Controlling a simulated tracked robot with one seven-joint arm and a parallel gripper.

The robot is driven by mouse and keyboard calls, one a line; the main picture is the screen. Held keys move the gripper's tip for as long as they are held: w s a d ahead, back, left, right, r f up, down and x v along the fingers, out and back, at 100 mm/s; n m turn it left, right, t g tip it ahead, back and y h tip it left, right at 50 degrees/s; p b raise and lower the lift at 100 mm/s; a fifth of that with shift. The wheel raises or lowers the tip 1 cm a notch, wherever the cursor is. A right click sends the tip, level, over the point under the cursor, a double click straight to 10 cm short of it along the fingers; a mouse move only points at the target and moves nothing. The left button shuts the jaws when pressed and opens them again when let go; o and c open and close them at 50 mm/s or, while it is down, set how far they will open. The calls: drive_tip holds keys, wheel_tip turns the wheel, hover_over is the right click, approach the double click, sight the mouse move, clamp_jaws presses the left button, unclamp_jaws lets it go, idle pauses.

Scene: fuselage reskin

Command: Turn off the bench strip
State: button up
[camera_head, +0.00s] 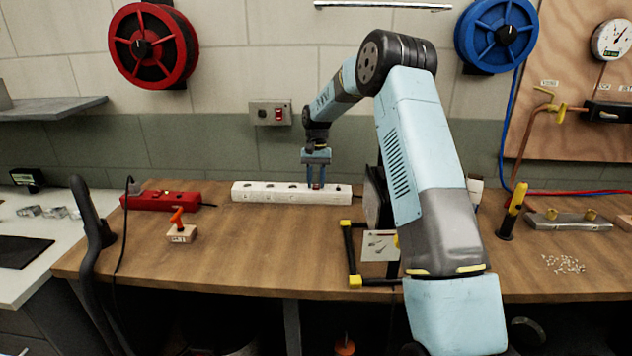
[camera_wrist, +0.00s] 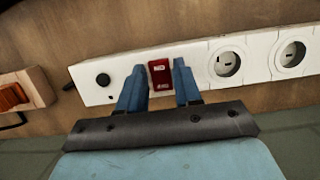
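A white power strip (camera_head: 265,192) lies on the wooden bench near the wall; it also shows in the wrist view (camera_wrist: 128,88). In the wrist view it has a red rocker switch (camera_wrist: 160,79), a round black button (camera_wrist: 103,79) and round sockets. My gripper (camera_head: 316,186) is over the right part of the strip, pointing down. Its blue fingers are apart in the wrist view (camera_wrist: 159,66), one on each side of the red switch, with nothing gripped. I cannot tell whether the fingertips touch the strip. A red power strip (camera_head: 160,201) lies further left on the bench.
A wooden block with an orange lever (camera_head: 182,232) stands front left. A wall box with a red switch (camera_head: 270,113) is above the strip. A black and yellow frame (camera_head: 350,255) stands beside my arm. A yellow-handled tool (camera_head: 512,205) stands right. The front middle bench is clear.

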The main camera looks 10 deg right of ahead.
drive_tip(key=shift+o, duration=1.4)
drive_tip(key=a+v, duration=0.1)
drive_tip(key=v, duration=1.2)
drive_tip(key=shift+w+d+r, duration=0.2)
drive_tip(key=shift+d+r, duration=0.1)
drive_tip(key=shift+d, duration=0.2)
